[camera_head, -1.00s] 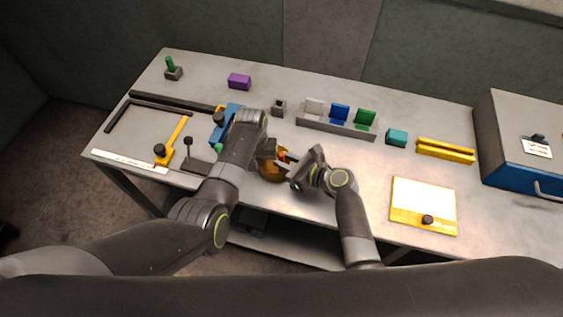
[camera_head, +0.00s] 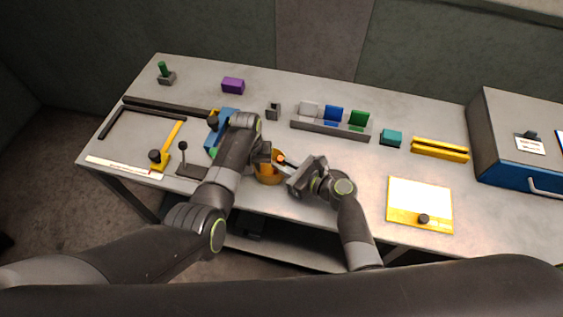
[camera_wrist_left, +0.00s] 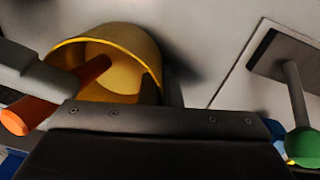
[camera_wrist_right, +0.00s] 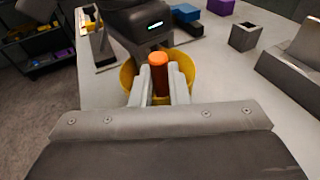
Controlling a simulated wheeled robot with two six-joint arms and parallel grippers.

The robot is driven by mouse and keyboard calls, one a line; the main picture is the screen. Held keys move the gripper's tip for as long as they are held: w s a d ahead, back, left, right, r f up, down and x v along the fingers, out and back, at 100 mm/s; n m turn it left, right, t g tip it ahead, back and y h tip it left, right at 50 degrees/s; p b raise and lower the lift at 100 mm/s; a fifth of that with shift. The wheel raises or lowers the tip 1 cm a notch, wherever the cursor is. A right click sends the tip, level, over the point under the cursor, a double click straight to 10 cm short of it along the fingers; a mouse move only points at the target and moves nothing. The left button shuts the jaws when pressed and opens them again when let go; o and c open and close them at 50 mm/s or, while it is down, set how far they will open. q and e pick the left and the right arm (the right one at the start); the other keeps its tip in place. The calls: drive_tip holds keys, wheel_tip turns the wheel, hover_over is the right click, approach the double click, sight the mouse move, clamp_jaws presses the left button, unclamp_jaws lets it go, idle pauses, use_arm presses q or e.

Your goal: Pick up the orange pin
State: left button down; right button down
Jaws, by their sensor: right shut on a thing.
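The orange pin (camera_wrist_right: 160,75) is between the two light grey fingers of my right gripper (camera_wrist_right: 160,90), which is shut on it. The pin's lower part reaches into a yellow bin (camera_wrist_right: 128,80). In the left wrist view the pin (camera_wrist_left: 60,92) leans across the rim of the bin (camera_wrist_left: 150,60), its inner end inside. In the head view the bin (camera_head: 267,178) is partly hidden by my arms, and only a bit of the pin (camera_head: 281,160) shows. My left gripper (camera_head: 266,153) is right beside the bin; its fingers are not clear.
A lever on a plate (camera_head: 190,170) stands left of my left arm. A small grey square holder (camera_head: 273,111) and a rack with coloured plates (camera_head: 330,128) are behind. A yellow-edged panel (camera_head: 420,205) lies to the right. The bench between rack and panel is mostly clear.

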drive_tip(key=shift+s+d+f+t+y, duration=0.1)
drive_tip(key=shift+s+d+t+y, duration=0.2)
drive_tip(key=shift+t+y, duration=0.15)
wheel_tip(320, 180, up, 6)
drive_tip(key=s+d, duration=0.1)
drive_tip(key=s+d+r+g+h, duration=0.1)
drive_tip(key=s+d+g+h, duration=0.1)
drive_tip(key=s+d, duration=1.2)
drive_tip(key=shift+d+r, duration=0.4)
drive_tip(key=shift+d, duration=0.55)
use_arm(q)
drive_tip(key=c, duration=1.6)
unclamp_jaws()
drive_tip(key=shift+o, duration=0.2)
